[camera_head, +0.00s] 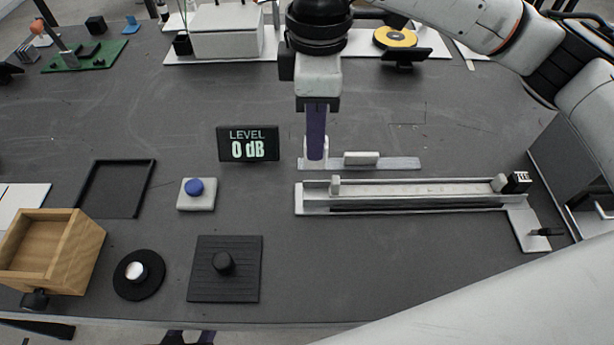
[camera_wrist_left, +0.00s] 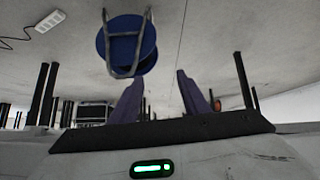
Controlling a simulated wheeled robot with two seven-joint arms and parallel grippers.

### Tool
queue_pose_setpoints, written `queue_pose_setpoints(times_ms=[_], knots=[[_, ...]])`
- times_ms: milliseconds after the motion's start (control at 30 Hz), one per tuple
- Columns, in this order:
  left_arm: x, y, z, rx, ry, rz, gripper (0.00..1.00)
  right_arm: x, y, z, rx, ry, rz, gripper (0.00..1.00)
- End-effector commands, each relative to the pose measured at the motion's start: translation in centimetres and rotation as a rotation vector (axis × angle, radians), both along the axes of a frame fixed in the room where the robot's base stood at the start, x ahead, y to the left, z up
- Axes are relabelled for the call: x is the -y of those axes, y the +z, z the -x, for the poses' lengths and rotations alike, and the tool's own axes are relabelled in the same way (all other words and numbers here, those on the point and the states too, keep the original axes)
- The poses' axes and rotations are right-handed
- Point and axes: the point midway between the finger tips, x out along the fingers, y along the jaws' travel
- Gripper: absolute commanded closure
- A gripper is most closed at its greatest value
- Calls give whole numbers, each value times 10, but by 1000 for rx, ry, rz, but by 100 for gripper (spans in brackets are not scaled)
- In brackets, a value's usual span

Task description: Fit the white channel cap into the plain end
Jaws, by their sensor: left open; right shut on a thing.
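A long pale channel (camera_head: 420,205) lies across the right middle of the table in the head view. Its left end (camera_head: 298,199) has no connector; its right end carries a small black-and-white block (camera_head: 518,181). My right gripper (camera_head: 316,153) points down with purple fingers, just behind the channel's left end. It is shut on a small white piece, apparently the channel cap (camera_head: 326,148), mostly hidden by the fingers, over the left end of a thin grey strip (camera_head: 402,163). My left gripper (camera_wrist_left: 160,98) is open and empty in the left wrist view.
A low white block (camera_head: 361,157) sits on the strip. A level display (camera_head: 248,144) reading 0 dB and a blue button (camera_head: 194,187) stand to the left. A wooden box (camera_head: 72,250) is at the front left. The table in front of the channel is clear.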

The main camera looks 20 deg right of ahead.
Motion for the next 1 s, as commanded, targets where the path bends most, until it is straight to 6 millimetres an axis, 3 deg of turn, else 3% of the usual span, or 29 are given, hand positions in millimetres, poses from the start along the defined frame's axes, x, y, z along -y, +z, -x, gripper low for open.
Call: queue_pose_setpoints(times_ms=[300, 467, 700, 1000], knots=[[2, -14, 14, -32, -5, 0, 58, -1, -42, 0, -2, 35, 3, 98], [3, -16, 15, -34, -5, 0, 58, -1, -58, 0, -2, 34, 1, 98], [3, -18, 13, -30, -6, 0, 58, -1, -95, 0, -2, 34, 1, 98], [3, -12, 7, -14, -5, 1, 58, -1, -99, 0, 1, 34, 1, 98]])
